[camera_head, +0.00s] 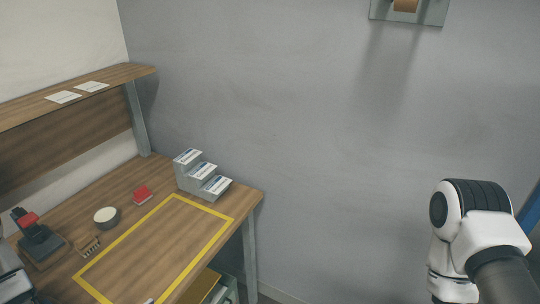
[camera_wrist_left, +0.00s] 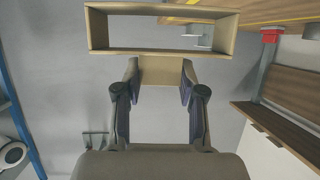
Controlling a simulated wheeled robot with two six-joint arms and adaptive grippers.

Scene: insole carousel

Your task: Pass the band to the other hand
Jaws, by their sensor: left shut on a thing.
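The band is a tan, hollow rectangular loop (camera_wrist_left: 164,50) at the top of the left wrist view. Its lower tab lies between the fingers of my left gripper (camera_wrist_left: 158,82), which is shut on it. The loop extends beyond the fingertips and is open through its middle. The band does not show in the head view, where only a piece of what looks like my left arm appears at the lower left edge. My right arm is at the right of the head view, with its gripper out of sight.
A shelf (camera_head: 80,91) hangs above. Open space lies between table and right arm.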

